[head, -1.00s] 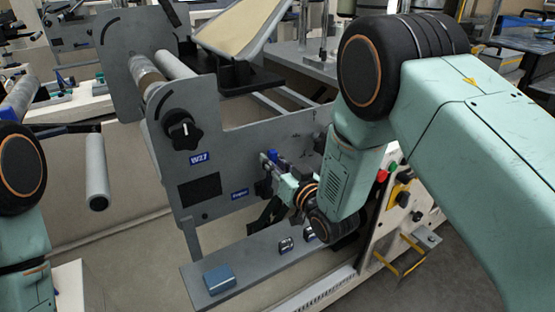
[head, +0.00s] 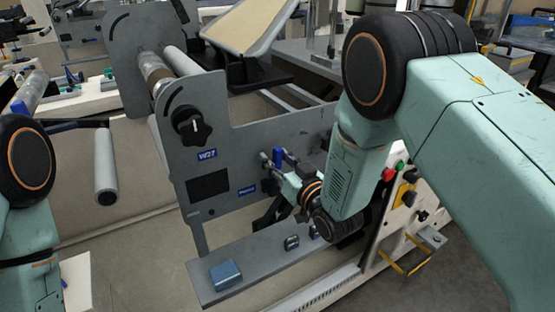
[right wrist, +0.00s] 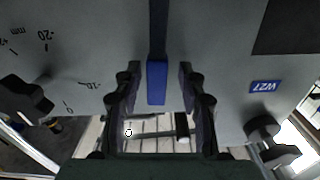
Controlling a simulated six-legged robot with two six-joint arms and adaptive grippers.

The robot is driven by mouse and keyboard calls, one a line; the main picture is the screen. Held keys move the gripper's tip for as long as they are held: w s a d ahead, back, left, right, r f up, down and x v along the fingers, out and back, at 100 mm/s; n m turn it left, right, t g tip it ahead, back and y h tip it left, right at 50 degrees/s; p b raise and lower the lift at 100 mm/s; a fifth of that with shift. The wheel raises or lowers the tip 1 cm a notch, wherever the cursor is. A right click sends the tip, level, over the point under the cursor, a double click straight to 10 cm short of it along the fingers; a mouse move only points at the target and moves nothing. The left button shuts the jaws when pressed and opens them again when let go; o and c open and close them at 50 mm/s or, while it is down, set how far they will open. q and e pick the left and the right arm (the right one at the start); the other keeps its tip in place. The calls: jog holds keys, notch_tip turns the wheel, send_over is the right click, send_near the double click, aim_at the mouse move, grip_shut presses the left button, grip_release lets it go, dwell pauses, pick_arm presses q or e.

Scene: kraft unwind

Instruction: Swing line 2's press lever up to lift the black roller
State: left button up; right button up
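The press lever's blue handle (head: 278,157) stands in front of the grey side plate marked W27 (head: 207,154). In the right wrist view the blue handle (right wrist: 157,83) lies between the two dark fingers of my right gripper (right wrist: 158,70), with a gap on each side. The gripper is open and not closed on it. In the head view my right gripper (head: 288,183) is at the plate, partly hidden by its own wrist. A dark cylinder end (right wrist: 182,127) shows below the handle; I cannot tell if it is the black roller. My left gripper is out of view.
A black star knob (head: 191,128) sticks out of the plate's upper left. A grey ledge with a blue block (head: 224,275) runs below. A control panel with red and green buttons (head: 389,174) is to the right. A grey roller (head: 105,165) hangs at left.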

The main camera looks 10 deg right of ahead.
jog(key=shift+d, duration=0.1)
jog(key=v, duration=1.2)
jog(key=s+d+f+m+g+h, duration=0.1)
jog(key=s+d+f+g+h, duration=0.1)
jog(key=s+f+g, duration=0.5)
jog(key=s+d+f+m+g+h, duration=0.15)
jog(key=s+f, duration=0.25)
jog(key=f, duration=0.6)
jog(key=s+d+f+g+h, duration=0.1)
jog(key=s+f+g, duration=0.3)
jog(key=s, duration=0.7)
jog(key=s+d+f+g+h, duration=0.1)
jog(key=s+f+g, duration=0.3)
jog(key=s, duration=0.8)
jog(key=shift+d+m+h, duration=0.35)
jog(key=shift+d+m, duration=0.1)
jog(key=shift+d, duration=0.45)
